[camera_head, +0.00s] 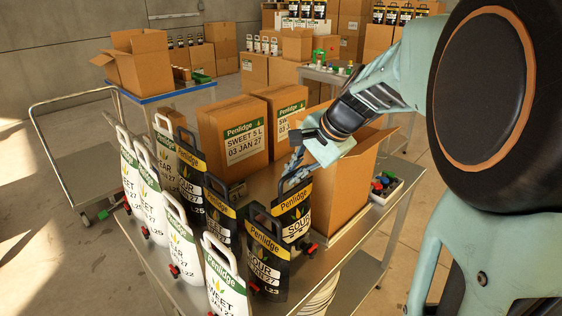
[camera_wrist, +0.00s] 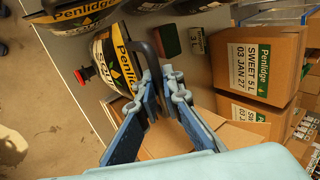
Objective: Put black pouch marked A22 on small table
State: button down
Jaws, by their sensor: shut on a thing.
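Several black pouches with yellow Penlidge bands and dark loop handles stand on the metal table (camera_head: 340,258). One black pouch (camera_head: 294,212), reading SOUR, stands at the right of the group, beside the open carton. My gripper (camera_head: 293,168) is shut on the handle of this pouch from above; in the wrist view the blue fingers (camera_wrist: 163,80) close at its handle and the pouch (camera_wrist: 120,55) hangs or stands beyond. I cannot tell whether it touches the table. Another black SOUR pouch (camera_head: 267,258) is just in front. The A22 mark cannot be read for certain on any pouch.
White pouches (camera_head: 225,280) stand at the left and front. Penlidge cartons (camera_head: 232,140) stand behind, and an open carton (camera_head: 345,185) is close right of my gripper. A blue-edged table (camera_head: 175,95) with boxes and another small table (camera_head: 325,76) with small items stand farther back.

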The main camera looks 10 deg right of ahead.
aim_at(291, 202)
jog(key=shift+w+a+f+b, duration=0.1)
jog(key=shift+w+f+b, duration=0.1)
jog(key=shift+f+b, duration=0.5)
jog(key=shift+w+a+f+b, duration=0.1)
jog(key=shift+w+f+b, duration=0.1)
jog(key=shift+f+b, duration=0.45)
jog(key=shift+f, duration=0.4)
jog(key=c, duration=2.5)
grip_release()
jog(key=shift+s+f, duration=0.15)
jog(key=shift+f, duration=0.1)
jog(key=o, duration=0.4)
jog(key=shift+r, duration=0.15)
